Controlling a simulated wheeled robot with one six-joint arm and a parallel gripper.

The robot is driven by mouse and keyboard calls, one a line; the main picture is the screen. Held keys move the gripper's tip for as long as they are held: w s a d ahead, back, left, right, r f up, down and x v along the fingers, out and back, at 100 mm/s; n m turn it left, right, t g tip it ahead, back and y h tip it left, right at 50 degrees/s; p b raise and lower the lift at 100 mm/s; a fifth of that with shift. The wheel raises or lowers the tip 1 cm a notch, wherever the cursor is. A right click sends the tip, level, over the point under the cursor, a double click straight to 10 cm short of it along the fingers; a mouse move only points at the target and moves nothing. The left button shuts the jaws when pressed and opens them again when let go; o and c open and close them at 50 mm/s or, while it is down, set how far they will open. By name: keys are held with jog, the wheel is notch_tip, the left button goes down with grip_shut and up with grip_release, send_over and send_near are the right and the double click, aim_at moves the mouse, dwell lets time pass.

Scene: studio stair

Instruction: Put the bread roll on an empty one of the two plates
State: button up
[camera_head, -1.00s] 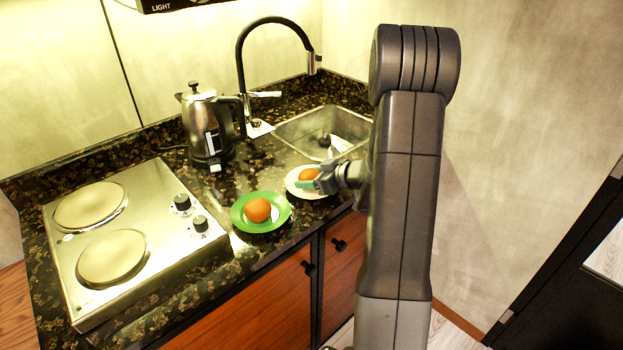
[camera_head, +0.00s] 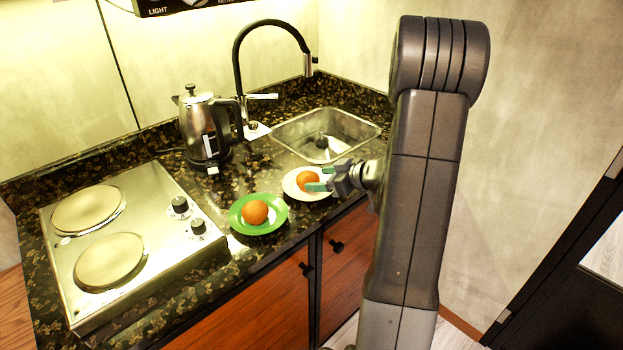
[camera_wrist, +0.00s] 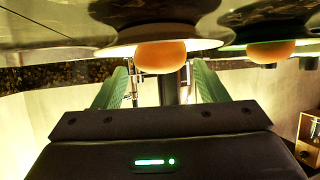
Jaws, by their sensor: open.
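A round orange-brown item, which looks like the bread roll (camera_head: 307,180), sits on the white plate (camera_head: 293,192) near the sink. A similar round orange item (camera_head: 255,212) lies on the green plate (camera_head: 238,228) to its left; I cannot tell for certain which of the two is the roll. My gripper (camera_head: 320,179) is open at the right side of the white plate, close to the item there. In the wrist view my green fingers (camera_wrist: 160,75) stand apart, with the white plate's item (camera_wrist: 160,55) beyond them, not clasped.
A steel kettle (camera_head: 205,130) stands behind the green plate. A two-plate cooktop (camera_head: 150,220) fills the left of the counter. A sink (camera_head: 345,125) with a black tap (camera_head: 238,60) lies behind the white plate. Dark speckled counter is clear between kettle and plates.

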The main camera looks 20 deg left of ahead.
jog(key=v, duration=0.7)
dwell(1.3)
